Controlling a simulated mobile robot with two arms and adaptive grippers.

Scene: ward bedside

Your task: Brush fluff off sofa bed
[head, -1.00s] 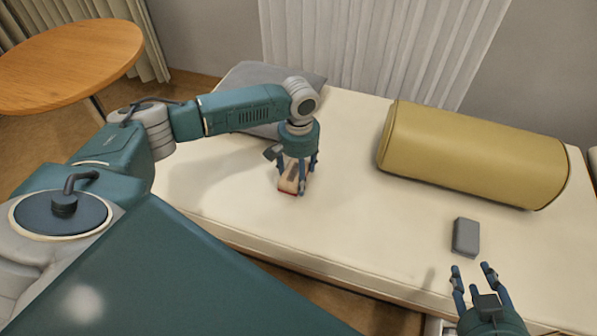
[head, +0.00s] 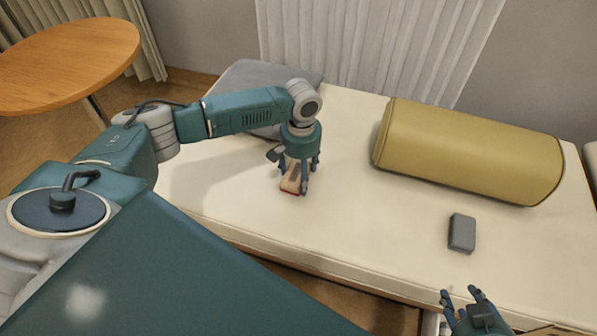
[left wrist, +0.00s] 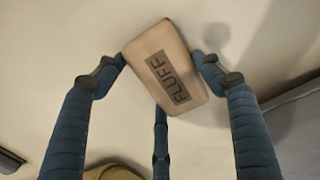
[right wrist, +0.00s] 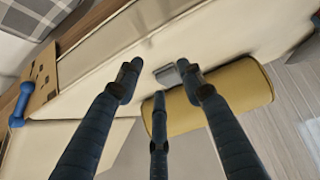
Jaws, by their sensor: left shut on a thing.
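My left gripper (head: 298,186) points down and is shut on a pale block-like brush (head: 291,180) with a red lower edge. In the left wrist view the brush (left wrist: 168,66) carries the word FLUFF and sits between the fingers. It is at or just above the cream top of the sofa bed (head: 350,220); I cannot tell if it touches. My right gripper (head: 461,294) is open and empty near the bed's front edge. I can make out no fluff on the bed.
A mustard bolster (head: 470,150) lies at the back right. A small grey block (head: 462,233) lies before it. A grey cushion (head: 247,78) lies behind my left arm. A round wooden table (head: 70,60) stands far left. The bed's middle is clear.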

